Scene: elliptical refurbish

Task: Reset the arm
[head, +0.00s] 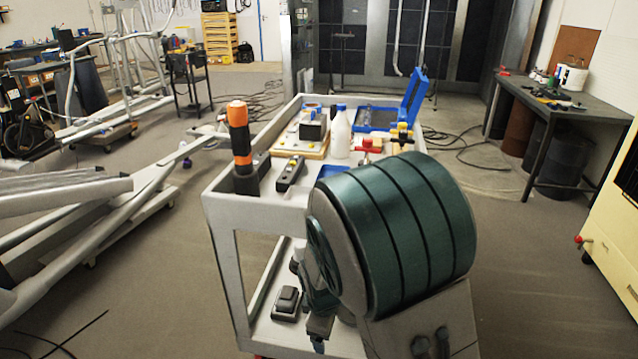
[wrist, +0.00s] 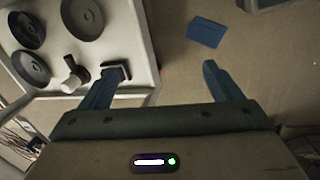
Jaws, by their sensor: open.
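My gripper (wrist: 163,68) shows in the wrist view with its two blue fingers spread wide and nothing between them. The left finger overlaps a white surface (wrist: 140,45) in the picture, close to a small dark block (wrist: 118,67); I cannot tell if they touch. The right finger is over the brown floor. In the head view my arm's large green joint stands in front of the cart (head: 222,212) and hides its right front. The arm bends down beside the cart, and the gripper is mostly hidden there.
The cart top holds an orange-black tool (head: 240,140), a white bottle (head: 340,132) and an open blue case (head: 410,98). A dark block (head: 287,303) lies on its lower shelf. An exercise machine frame (head: 80,215) stands left, a workbench (head: 540,103) right. Floor between cart and workbench is fairly clear.

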